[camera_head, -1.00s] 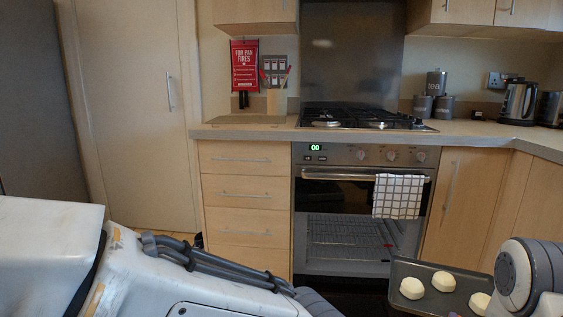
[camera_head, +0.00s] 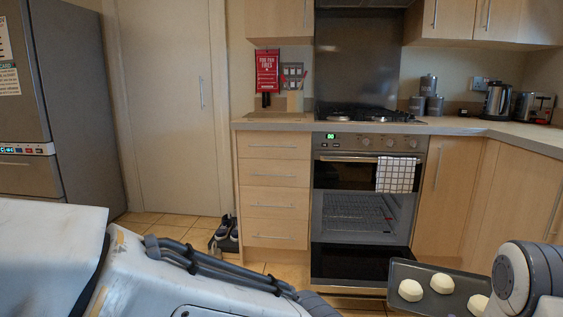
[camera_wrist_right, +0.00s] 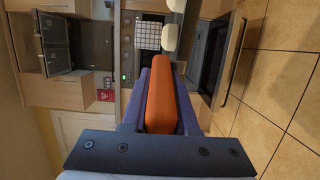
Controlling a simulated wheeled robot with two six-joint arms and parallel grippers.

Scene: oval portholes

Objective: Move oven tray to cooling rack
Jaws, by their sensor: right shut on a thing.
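The dark oven tray (camera_head: 412,274) is at the lower right of the head view, roughly level, with several pale round dough pieces (camera_head: 441,283) on it. My right arm covers its right side. My right gripper (camera_wrist_right: 164,68) is shut on the tray. In the right wrist view its fingers flank an orange strip, and two dough pieces (camera_wrist_right: 170,38) show beyond them. The grip point itself is hidden. My left arm crosses the lower left of the head view, but its gripper is out of view. I cannot make out a cooling rack.
The oven (camera_head: 366,145) is open, its door (camera_head: 358,264) folded down and a wire shelf (camera_head: 355,215) inside. A checked towel (camera_head: 396,174) hangs on its handle. The counter (camera_head: 463,126) has canisters, a kettle and a toaster. Shoes (camera_head: 223,233) lie on the floor. A fridge (camera_head: 80,95) stands left.

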